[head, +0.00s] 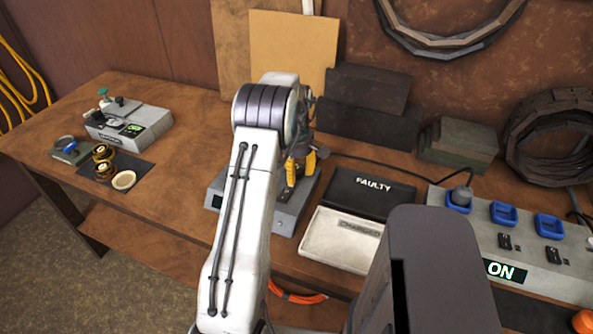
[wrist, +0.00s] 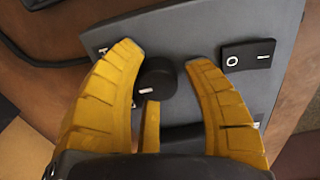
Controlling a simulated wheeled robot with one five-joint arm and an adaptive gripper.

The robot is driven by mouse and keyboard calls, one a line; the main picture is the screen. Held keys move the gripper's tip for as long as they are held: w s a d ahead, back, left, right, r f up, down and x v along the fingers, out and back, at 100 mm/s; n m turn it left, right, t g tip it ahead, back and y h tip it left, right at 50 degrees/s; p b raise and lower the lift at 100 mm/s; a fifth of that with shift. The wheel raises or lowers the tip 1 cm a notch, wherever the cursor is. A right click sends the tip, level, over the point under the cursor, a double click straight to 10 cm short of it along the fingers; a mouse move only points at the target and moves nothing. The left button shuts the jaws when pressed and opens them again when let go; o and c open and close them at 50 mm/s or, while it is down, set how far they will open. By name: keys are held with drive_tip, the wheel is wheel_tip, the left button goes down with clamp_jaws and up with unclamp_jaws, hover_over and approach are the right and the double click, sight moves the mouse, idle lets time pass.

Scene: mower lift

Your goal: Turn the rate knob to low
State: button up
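The rate knob is a black round knob (wrist: 157,74) on a grey panel (wrist: 205,32) in the wrist view. My gripper (wrist: 166,54) is open, with one yellow finger on each side of the knob; I see gaps and cannot tell any contact. A white mark, perhaps an H, shows beside the left finger. Another small white mark is partly hidden by the right finger. In the head view my gripper (head: 297,167) is over the grey device (head: 289,216); my arm hides much of it, and the knob is not visible there.
A black rocker switch (wrist: 248,55) marked O and I is right of the knob. In the head view, a black case (head: 365,195) marked FAULTY and a power strip (head: 535,262) showing ON are at right. Another instrument (head: 130,125) is at left.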

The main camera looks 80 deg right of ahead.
sight(297, 170)
drive_tip(key=shift+o, duration=1.3)
drive_tip(key=shift+r, duration=0.15)
wheel_tip(297, 170, up, 12)
idle(0.4)
